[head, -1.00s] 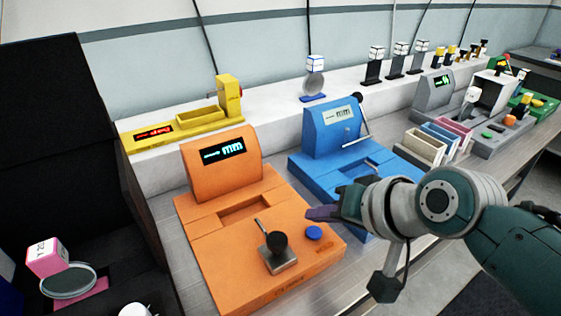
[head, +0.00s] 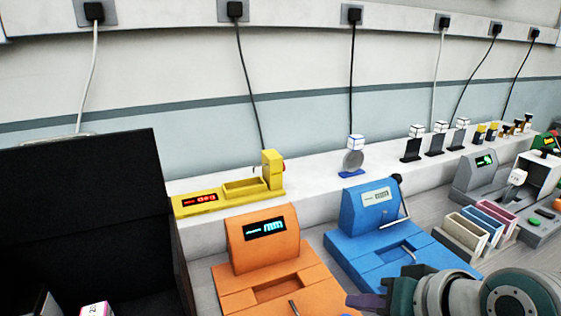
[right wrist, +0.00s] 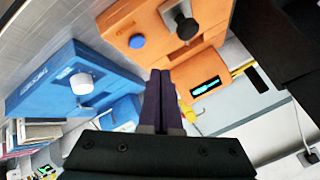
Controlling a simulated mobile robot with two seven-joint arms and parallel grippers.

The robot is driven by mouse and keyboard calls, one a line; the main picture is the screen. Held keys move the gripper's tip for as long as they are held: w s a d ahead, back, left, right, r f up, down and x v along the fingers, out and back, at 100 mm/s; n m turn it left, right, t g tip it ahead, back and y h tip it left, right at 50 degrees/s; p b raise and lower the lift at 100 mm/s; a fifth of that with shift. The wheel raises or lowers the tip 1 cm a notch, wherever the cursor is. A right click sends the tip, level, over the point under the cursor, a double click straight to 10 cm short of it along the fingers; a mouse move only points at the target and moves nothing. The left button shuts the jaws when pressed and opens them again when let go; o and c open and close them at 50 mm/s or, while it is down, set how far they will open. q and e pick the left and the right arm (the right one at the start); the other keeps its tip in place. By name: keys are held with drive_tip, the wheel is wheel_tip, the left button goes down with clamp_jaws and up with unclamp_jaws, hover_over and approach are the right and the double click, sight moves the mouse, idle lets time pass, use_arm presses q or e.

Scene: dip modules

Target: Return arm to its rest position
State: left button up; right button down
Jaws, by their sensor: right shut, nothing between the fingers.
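My right gripper (head: 368,302) comes in at the lower right of the head view, in front of the blue machine. In the right wrist view its purple fingers (right wrist: 163,100) are together with nothing between them. The orange machine (head: 263,240) with a small lit display stands to its left. The blue machine (head: 367,208) with a lever stands behind it. Both machines also show in the right wrist view, the orange one (right wrist: 135,22) at the top and the blue one (right wrist: 60,75) at the left. My left gripper is not in view.
A yellow device (head: 235,200) sits on the white ledge (head: 310,190) behind. Pink, blue and cream bins (head: 462,232) and a grey machine (head: 470,178) stand at right. A black panel (head: 80,215) rises at left. Several cables hang on the wall.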

drive_tip(key=s+d+r+n+g+h, duration=0.2)
drive_tip(key=s+d+r+n, duration=0.1)
drive_tip(key=s, duration=0.8)
drive_tip(key=s+d+r+n+g+h, duration=0.2)
drive_tip(key=s+r, duration=0.1)
drive_tip(key=s, duration=0.8)
wheel_tip(320, 180, up, 34)
drive_tip(key=p, duration=3.3)
drive_tip(key=shift+s+f+p, duration=0.2)
drive_tip(key=shift+p, duration=0.15)
drive_tip(key=shift+d, duration=0.1)
